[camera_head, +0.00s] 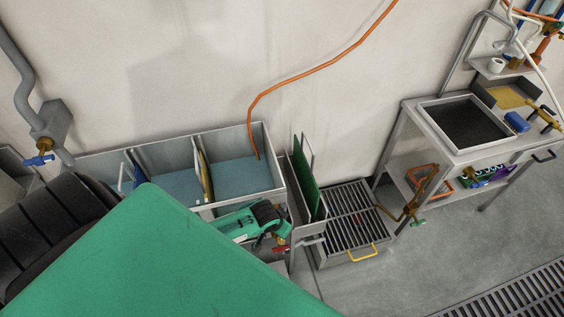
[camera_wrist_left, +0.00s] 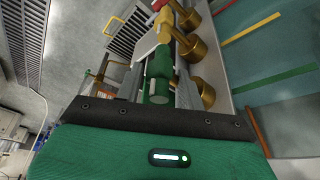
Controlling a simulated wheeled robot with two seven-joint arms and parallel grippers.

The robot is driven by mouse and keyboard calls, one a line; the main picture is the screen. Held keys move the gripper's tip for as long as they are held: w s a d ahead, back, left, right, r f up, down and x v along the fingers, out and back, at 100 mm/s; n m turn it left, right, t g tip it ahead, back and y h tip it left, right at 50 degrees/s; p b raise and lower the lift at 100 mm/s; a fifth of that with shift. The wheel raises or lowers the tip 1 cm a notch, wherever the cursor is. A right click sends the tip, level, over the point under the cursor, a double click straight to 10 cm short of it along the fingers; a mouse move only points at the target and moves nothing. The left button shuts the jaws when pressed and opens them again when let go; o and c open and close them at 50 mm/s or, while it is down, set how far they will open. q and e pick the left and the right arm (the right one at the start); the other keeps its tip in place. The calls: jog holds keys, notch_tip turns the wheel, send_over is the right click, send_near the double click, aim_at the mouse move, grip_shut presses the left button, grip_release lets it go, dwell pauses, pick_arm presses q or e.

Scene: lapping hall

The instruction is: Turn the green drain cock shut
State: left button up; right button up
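The green drain cock's handle (camera_wrist_left: 158,76) shows in the left wrist view, straight ahead of my left gripper's dark palm. It is the nearest in a row of brass cocks, with a red handle (camera_wrist_left: 165,17) beyond it. Grey finger-like parts lie close along both sides of the green handle; I cannot tell whether they touch it. In the head view my left gripper (camera_head: 270,238) is low in front of the tank, and the green handle near it cannot be made out. A red handle (camera_head: 280,249) shows just right of it. My right gripper is not in view.
A grey tank (camera_head: 225,141) with several water compartments stands against the wall. To its right are an upright green board (camera_head: 304,178) and a floor grate box (camera_head: 345,213) with a yellow handle. A bench (camera_head: 447,140) stands further right. Open floor lies before it.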

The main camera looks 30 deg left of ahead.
pick_arm(q)
jog(key=shift+w+f, duration=0.1)
jog(key=shift+f, duration=0.1)
grip_shut()
